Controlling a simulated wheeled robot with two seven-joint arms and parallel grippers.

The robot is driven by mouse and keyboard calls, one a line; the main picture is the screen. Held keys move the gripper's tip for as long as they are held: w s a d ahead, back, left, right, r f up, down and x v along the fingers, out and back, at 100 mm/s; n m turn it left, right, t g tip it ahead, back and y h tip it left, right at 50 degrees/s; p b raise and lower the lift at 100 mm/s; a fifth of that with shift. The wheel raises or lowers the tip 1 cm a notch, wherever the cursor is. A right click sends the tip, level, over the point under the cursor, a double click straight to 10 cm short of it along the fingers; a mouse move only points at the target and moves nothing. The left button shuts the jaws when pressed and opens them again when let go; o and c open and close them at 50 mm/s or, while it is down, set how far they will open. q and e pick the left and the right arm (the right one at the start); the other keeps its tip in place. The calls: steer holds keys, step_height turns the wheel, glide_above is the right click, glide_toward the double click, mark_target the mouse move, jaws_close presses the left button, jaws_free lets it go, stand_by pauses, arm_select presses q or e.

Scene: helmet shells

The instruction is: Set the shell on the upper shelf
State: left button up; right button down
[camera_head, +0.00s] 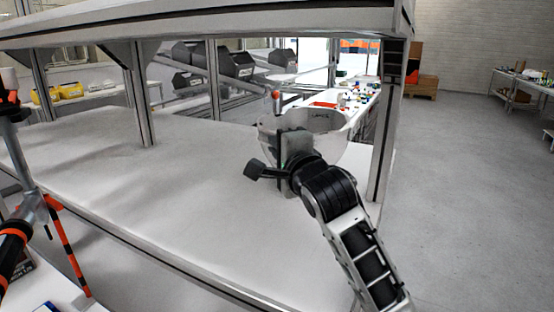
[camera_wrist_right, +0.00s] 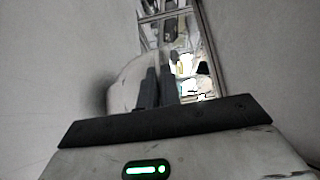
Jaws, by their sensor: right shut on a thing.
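The pale helmet shell (camera_head: 334,141) is at the right end of the white shelf board (camera_head: 190,190), under the top board (camera_head: 220,22). My right gripper (camera_head: 287,148) is shut on the shell's near wall. The wrist view shows the two dark fingers (camera_wrist_right: 158,88) close together at the shell (camera_wrist_right: 127,84). The gripper and wrist hide part of the shell and its underside. I cannot tell whether the shell touches the board or hangs just above it. My left gripper cannot be made out.
A shelf post (camera_head: 386,125) stands just right of the shell, and another post (camera_head: 140,95) stands further left. The board left of the shell is bare. Behind are dark bins (camera_head: 236,64) and a table with small coloured parts (camera_head: 350,98). Open floor (camera_head: 470,190) lies right.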

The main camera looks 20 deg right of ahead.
steer(key=shift+r, duration=0.25)
steer(key=shift+f, duration=0.2)
steer(key=c, duration=1.6)
jaws_free()
steer(key=shift+c, duration=0.2)
arm_select(q)
steer(key=shift+r, duration=0.1)
arm_select(e)
steer(key=shift+o, duration=0.2)
steer(key=shift+r, duration=0.1)
arm_select(q)
steer(key=shift+s+a+r+p, duration=0.15)
steer(key=shift+r+p, duration=0.2)
steer(key=shift+p, duration=0.8)
arm_select(e)
steer(key=s, duration=1.2)
steer(key=shift+a, duration=0.35)
